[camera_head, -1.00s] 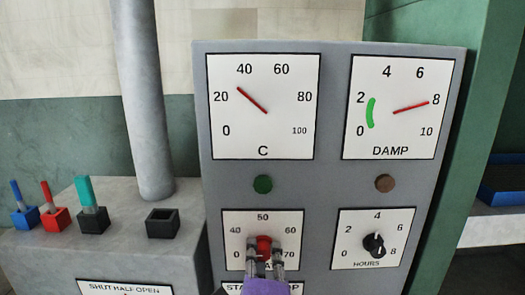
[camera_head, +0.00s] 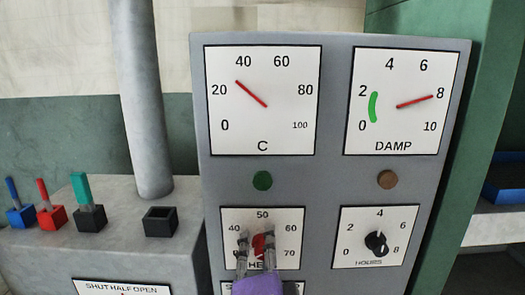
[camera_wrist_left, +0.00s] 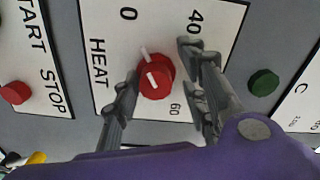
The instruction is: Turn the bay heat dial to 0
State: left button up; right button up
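The red heat dial (camera_head: 259,243) is on the lower left plate of the grey panel, below the C gauge, and is partly covered by my left gripper in the head view. In the left wrist view, the dial (camera_wrist_left: 155,82) has white pointer marks directed towards the 0 on its plate (camera_wrist_left: 100,20). My left gripper (camera_head: 256,240) is at the dial with its fingers spread. In the left wrist view, one finger of the gripper (camera_wrist_left: 160,75) is close to the dial's side and the other is clearly apart from it. My right gripper is out of view.
The C gauge (camera_head: 262,120) reads about 30 and the DAMP gauge (camera_head: 393,125) about 8. The black HOURS dial (camera_head: 376,243) is to the right. Coloured levers (camera_head: 82,190) and a grey column (camera_head: 143,100) stand left of the panel. START and STOP labels (camera_wrist_left: 35,50) are beside the heat plate.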

aim_at(262, 254)
pick_arm(q)
jog(key=shift+f, duration=0.1)
jog(key=shift+s+f, duration=0.1)
jog(key=shift+s, duration=1.85)
jog(key=s, duration=0.3)
jog(key=shift+p, duration=0.4)
